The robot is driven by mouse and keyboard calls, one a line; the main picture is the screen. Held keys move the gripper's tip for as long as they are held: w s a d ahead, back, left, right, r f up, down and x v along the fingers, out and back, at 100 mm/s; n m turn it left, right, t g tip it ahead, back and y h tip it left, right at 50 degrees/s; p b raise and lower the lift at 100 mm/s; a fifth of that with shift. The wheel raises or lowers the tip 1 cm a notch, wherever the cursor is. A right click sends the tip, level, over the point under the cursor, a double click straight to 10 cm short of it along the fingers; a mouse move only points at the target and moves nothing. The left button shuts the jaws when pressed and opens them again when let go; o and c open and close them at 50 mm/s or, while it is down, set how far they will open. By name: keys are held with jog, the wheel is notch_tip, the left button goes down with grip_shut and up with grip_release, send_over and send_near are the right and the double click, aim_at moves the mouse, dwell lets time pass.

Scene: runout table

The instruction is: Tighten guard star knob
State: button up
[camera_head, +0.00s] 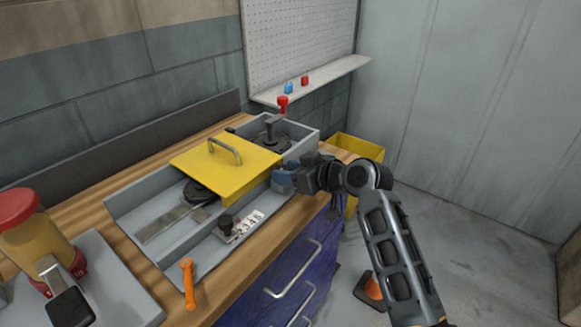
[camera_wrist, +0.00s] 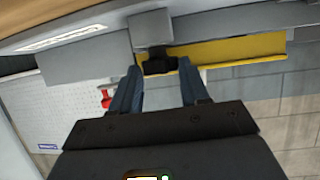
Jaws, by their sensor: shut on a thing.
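The yellow guard (camera_head: 212,162), with a grey bar handle on top, lies across the grey trough on the table. My gripper (camera_head: 281,181) is at the guard's right front side, at the trough's front wall. In the wrist view my gripper's two blue fingers (camera_wrist: 162,76) stand on either side of a small black knob (camera_wrist: 160,60), in front of the yellow guard (camera_wrist: 230,49). They are shut on this star knob. The knob's lobes are too dark to tell its angle. In the head view the knob is hidden behind the gripper.
A red-topped lever (camera_head: 283,103) stands at the back. A yellow bin (camera_head: 358,148) is beyond the table end. An orange cone (camera_head: 373,287) stands on the floor.

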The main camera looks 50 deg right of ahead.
jog(key=shift+a+m+g+h+p, duration=0.15)
jog(key=shift+m+h+p, duration=0.45)
jog(key=shift+m+h, duration=0.1)
jog(key=shift+a+m+g+h+p, duration=0.15)
jog(key=shift+m+h+p, duration=0.45)
jog(key=shift+h, duration=0.1)
jog(key=o, duration=1.1)
jog(key=shift+w, duration=0.1)
jog(key=shift+c, duration=0.2)
jog(key=b+v, duration=0.1)
jog(key=v, duration=0.7)
jog(key=shift+w+f, duration=0.1)
jog(key=shift+f, duration=0.1)
